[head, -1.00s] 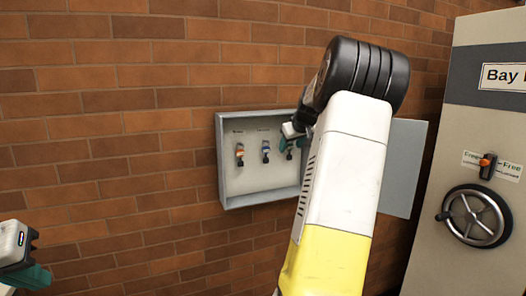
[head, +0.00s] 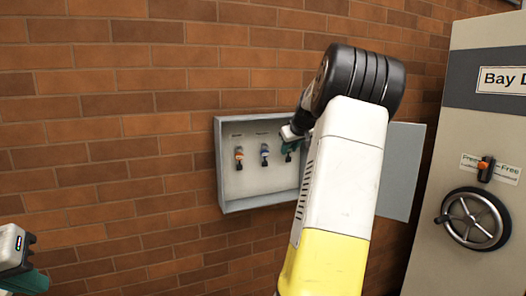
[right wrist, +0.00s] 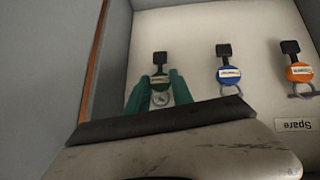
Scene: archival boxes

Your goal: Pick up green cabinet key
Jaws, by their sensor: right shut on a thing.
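The green cabinet key (right wrist: 160,86) hangs from a dark hook in the open wall key box (head: 222,190). In the head view the gripper and arm mostly hide the key. My left gripper (head: 28,262) is at the lower left edge, away from the box; its fingers are only partly in view.
A blue key (right wrist: 229,74) and an orange key (right wrist: 298,72) hang beside the green one. The box's grey door (head: 400,170) stands open at the right. A grey cabinet (head: 440,250) with a handwheel (head: 474,219) stands further right. Brick wall surrounds the box.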

